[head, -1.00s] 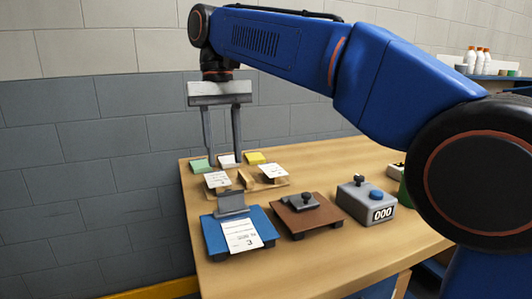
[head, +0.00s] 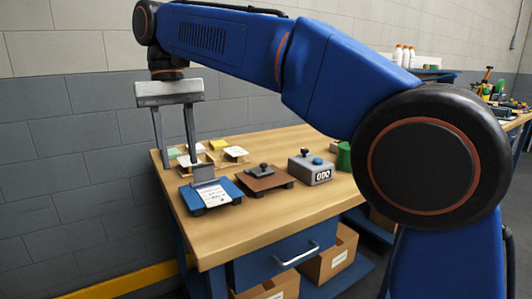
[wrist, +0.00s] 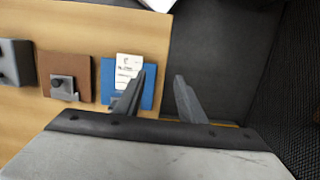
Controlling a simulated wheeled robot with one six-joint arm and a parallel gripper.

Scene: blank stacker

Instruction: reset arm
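My gripper (head: 178,163) is open, with its two long grey fingers apart and nothing between them. In the head view it hangs down over the left end of the wooden table, above the blue stand. In the wrist view the gripper (wrist: 160,93) has its left finger in front of the blue stand and its right finger over the dark floor past the table's edge. My blue arm spans the head view from upper left to right.
A blue stand (head: 230,187) holds a printed white card (head: 213,195). Beside it are a brown stand (head: 278,181) and a grey counter box (head: 310,176). Small coloured pads and cards lie behind on the wooden table (head: 265,228). A wall is on the left; open boxes sit underneath.

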